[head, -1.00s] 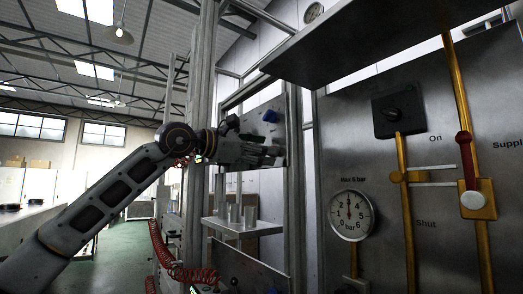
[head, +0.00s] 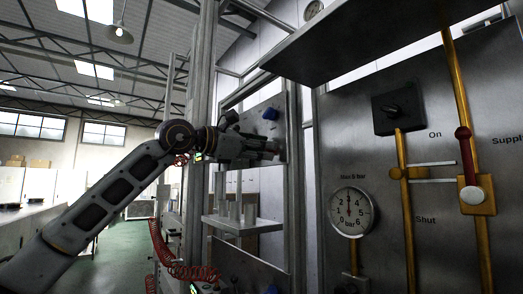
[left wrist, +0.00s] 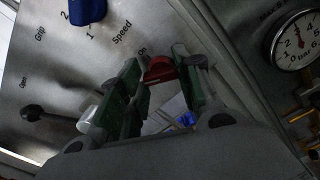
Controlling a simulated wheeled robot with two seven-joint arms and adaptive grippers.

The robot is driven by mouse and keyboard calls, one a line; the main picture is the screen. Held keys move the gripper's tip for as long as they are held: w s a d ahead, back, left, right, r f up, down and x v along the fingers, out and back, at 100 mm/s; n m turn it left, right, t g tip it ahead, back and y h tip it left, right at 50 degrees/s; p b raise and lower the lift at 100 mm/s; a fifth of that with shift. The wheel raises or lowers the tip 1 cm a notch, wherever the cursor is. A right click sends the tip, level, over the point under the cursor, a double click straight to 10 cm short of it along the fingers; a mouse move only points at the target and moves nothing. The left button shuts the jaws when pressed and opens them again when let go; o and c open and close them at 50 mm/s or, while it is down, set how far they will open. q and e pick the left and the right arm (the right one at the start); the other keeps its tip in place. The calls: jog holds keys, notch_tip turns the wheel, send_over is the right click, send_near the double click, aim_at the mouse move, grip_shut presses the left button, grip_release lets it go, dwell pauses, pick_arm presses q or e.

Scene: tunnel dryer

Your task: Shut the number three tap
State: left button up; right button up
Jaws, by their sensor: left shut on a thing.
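My left gripper (head: 268,150) reaches to the upright metal panel left of the centre post in the head view. In the left wrist view the gripper (left wrist: 158,72) has its green-padded fingers around a small red part (left wrist: 161,70) near the word "On", and is shut on it. Most of this red part is hidden by the fingers. I cannot read a number three at any tap. A red-handled lever (head: 465,155) on a brass body stands upright on the right panel, apart from my gripper. My right gripper is not in view.
A blue knob (head: 270,114) sits above the gripper; it also shows in the left wrist view (left wrist: 88,10). A dark knob (left wrist: 38,112) sits near "Open". A metal shelf (head: 252,227) with cups is below. A gauge (head: 351,213) and black rotary switch (head: 398,109) are on the right panel.

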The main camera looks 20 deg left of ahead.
pick_arm(q)
jog(key=shift+a+n+b, duration=0.1)
jog(key=shift+n+b, duration=0.75)
jog(key=shift+n, duration=2.15)
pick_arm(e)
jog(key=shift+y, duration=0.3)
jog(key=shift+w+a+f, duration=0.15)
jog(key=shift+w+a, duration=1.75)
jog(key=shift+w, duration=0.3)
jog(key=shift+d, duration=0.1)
pick_arm(q)
jog(key=o, duration=1)
jog(key=shift+o, duration=0.2)
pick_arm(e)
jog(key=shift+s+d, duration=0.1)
